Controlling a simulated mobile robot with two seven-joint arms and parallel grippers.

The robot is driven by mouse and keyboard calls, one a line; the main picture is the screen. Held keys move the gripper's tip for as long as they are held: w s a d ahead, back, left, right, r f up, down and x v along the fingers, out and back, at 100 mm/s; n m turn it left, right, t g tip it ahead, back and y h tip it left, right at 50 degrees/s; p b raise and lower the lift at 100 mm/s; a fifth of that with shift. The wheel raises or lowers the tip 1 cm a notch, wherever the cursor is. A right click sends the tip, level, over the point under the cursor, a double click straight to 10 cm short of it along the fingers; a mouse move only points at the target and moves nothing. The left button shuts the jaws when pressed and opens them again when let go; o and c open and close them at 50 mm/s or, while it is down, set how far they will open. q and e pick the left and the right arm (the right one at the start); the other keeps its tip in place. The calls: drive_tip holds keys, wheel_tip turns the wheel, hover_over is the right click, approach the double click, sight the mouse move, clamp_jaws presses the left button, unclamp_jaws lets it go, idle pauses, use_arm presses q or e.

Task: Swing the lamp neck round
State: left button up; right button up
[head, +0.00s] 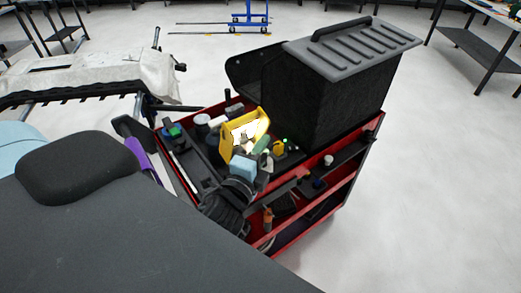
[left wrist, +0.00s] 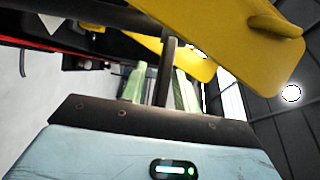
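The lamp (head: 238,134) has a yellow head with a bright white lit face. It stands on the red cart among tools. In the left wrist view, part of a yellow body (left wrist: 225,35) fills the upper right, and a dark upright bar (left wrist: 169,70), possibly the neck, runs below it. My left gripper (head: 263,152) is right beside the lamp in the head view. Its pale green fingers (left wrist: 160,85) stand apart, with the dark bar showing between them. I cannot tell whether either finger touches the bar. The lamp's base is hidden. My right gripper does not show.
A large black box with a grey ribbed lid (head: 352,40) stands on the cart right behind the lamp. The red cart (head: 368,140) holds several loose items around my gripper. A dark grey surface (head: 130,245) fills the lower left. Open floor (head: 450,180) lies to the right.

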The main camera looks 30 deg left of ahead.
use_arm(q)
clamp_jaws()
drive_tip(key=shift+a, duration=0.1)
idle(0.4)
